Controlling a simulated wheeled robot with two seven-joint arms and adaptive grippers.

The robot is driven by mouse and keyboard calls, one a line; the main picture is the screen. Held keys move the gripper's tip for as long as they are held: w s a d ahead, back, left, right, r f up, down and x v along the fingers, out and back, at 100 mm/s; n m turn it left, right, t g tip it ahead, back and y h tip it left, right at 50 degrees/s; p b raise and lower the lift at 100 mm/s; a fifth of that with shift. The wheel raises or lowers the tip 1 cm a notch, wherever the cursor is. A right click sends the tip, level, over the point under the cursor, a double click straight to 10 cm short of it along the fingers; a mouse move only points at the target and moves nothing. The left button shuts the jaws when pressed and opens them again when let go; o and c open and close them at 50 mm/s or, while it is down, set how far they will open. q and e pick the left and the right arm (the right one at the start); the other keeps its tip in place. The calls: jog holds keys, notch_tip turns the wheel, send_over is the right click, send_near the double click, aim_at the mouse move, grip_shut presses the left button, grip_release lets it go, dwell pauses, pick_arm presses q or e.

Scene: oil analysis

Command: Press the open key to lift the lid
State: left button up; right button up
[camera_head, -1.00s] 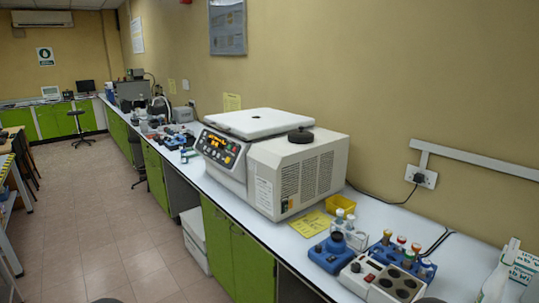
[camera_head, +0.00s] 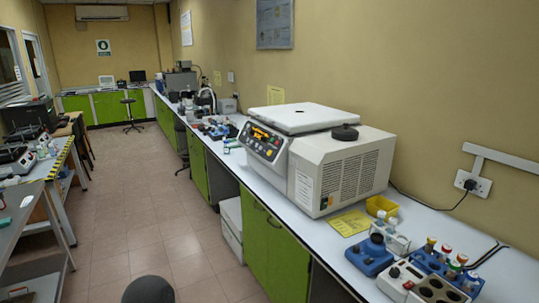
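The centrifuge (camera_head: 342,165) is a large white and grey machine on the right-hand bench. Its white lid (camera_head: 303,119) is down flat on top, with a black round knob (camera_head: 344,132) beside it. The control panel (camera_head: 262,141) on its left front face has a lit orange display and several small keys; the open key is too small to make out. A dark rounded shape at the bottom edge looks like part of my own body. Neither of my grippers is in view.
The tiled floor (camera_head: 165,215) is open. A side table (camera_head: 60,180) stands at left.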

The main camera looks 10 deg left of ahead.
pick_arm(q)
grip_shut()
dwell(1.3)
